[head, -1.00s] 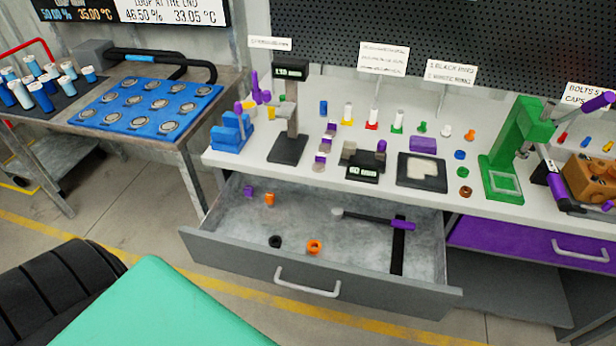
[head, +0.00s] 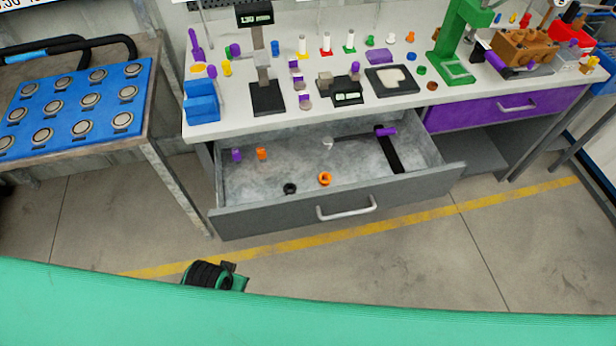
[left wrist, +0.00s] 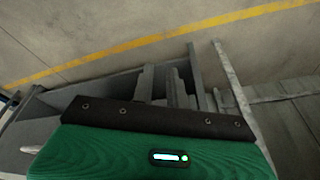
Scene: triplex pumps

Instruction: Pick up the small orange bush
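Two orange pieces are in the open grey drawer (head: 270,224) in the head view. A small upright orange bush (head: 262,153) stands at the back left. A wider orange ring-like piece (head: 325,178) lies nearer the front. Both are uncovered. My left gripper (left wrist: 167,86) shows in the left wrist view as a green body with a dark plate and grey finger-like parts beyond it. I cannot tell its opening, and I see nothing clearly held. It is away from the orange pieces. My right gripper is in neither view.
The drawer also holds a purple piece (head: 236,155), a black ring (head: 290,188) and a purple-handled tool (head: 385,132). The white worktop (head: 215,125) above is crowded. A table with a blue tray (head: 75,105) stands left.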

